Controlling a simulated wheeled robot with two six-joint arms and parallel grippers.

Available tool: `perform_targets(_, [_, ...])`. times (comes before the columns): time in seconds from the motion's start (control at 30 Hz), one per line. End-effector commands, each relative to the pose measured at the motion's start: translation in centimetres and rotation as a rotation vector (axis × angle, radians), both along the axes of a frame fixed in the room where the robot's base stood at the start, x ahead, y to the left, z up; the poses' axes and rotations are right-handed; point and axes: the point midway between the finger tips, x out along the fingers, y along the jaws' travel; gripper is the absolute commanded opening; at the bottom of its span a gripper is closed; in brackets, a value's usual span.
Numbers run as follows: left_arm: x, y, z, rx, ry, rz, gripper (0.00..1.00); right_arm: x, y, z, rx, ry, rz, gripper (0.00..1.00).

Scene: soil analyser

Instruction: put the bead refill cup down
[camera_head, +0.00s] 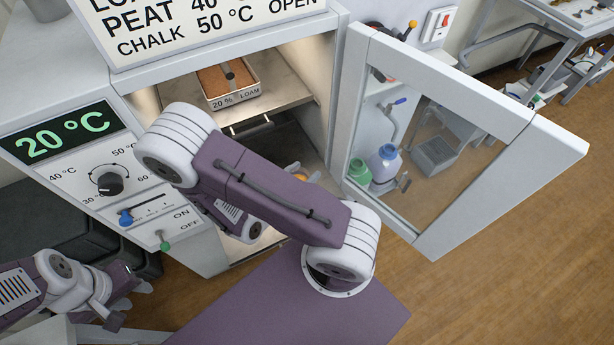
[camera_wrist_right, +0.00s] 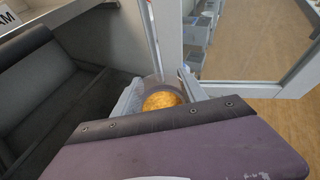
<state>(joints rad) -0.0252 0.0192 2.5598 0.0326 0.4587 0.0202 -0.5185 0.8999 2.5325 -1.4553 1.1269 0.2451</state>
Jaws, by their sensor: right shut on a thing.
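The bead refill cup (camera_wrist_right: 163,101) shows in the right wrist view as a round cup with golden-orange contents. My right gripper (camera_wrist_right: 158,92) is shut on it, with one pale finger on each side. What lies under the cup is hidden, so I cannot tell whether it touches anything. In the head view a small orange patch (camera_head: 301,177) shows past my right arm, by the open cabinet; the arm hides most of that gripper. My left gripper (camera_head: 122,288) is low at the left, away from the cup; its jaw opening is unclear.
The cabinet door (camera_head: 480,150) stands open at the right, close to my right arm. A loam tray (camera_head: 233,94) sits on the cabinet's upper shelf (camera_head: 285,98). The control panel (camera_head: 100,180) is left of the opening. Wooden floor (camera_head: 480,290) is clear at the lower right.

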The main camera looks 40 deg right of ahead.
Motion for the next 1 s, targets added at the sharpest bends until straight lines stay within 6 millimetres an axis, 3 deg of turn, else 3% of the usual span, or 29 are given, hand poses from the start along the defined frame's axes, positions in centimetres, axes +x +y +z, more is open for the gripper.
perform_targets(0.23, [0.0, 0.0, -0.8, 0.000, 0.000, 0.000, 0.36, -0.4, -0.5, -1.0, 0.000, -0.003, -0.014, 0.07])
perform_targets(0.53, [0.0, 0.0, -7.8, 0.000, 0.001, 0.000, 0.36, 1.8, 0.3, -3.4, 0.004, -0.010, -0.015, 0.07])
perform_targets(0.63, [0.0, 0.0, -6.8, 0.000, 0.000, 0.000, 0.36, 3.6, 0.9, -3.5, 0.000, -0.003, -0.015, 0.07])
perform_targets(0.9, [0.0, 0.0, -7.4, 0.000, 0.000, 0.000, 0.36, 9.0, 2.7, -6.9, 0.000, -0.003, -0.014, 0.07])
perform_targets(1.0, [0.0, 0.0, -7.5, 0.000, 0.000, 0.000, 0.36, 10.2, 3.1, -7.6, -0.001, -0.002, -0.014, 0.07])
